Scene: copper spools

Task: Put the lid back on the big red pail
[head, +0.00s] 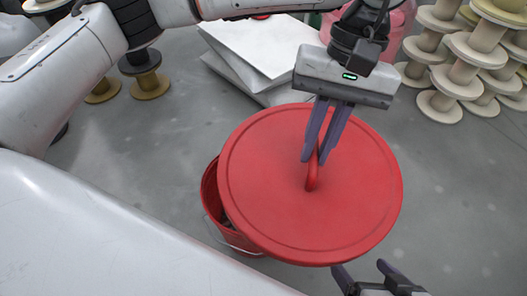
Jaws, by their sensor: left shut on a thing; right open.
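The big red pail (227,232) stands on the grey floor, mostly hidden under the lid. Only its left side, a strip of dark opening and a thin wire handle show. The round red lid (270,190) is over the pail, offset to the right, so the left part of the opening is uncovered. My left gripper (314,158) is shut on the lid's upright red handle (312,178) from above. I cannot tell whether the lid touches the pail's rim. My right gripper (366,273) is open and empty at the bottom edge, just below the lid's near edge.
White sheets or slabs (265,50) are stacked behind the lid. Several pale spools (470,55) stand at the upper right, next to a pinkish-red container (397,30). Dark-and-yellow spools (148,75) stand at the upper left. The floor (455,190) right of the lid is clear.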

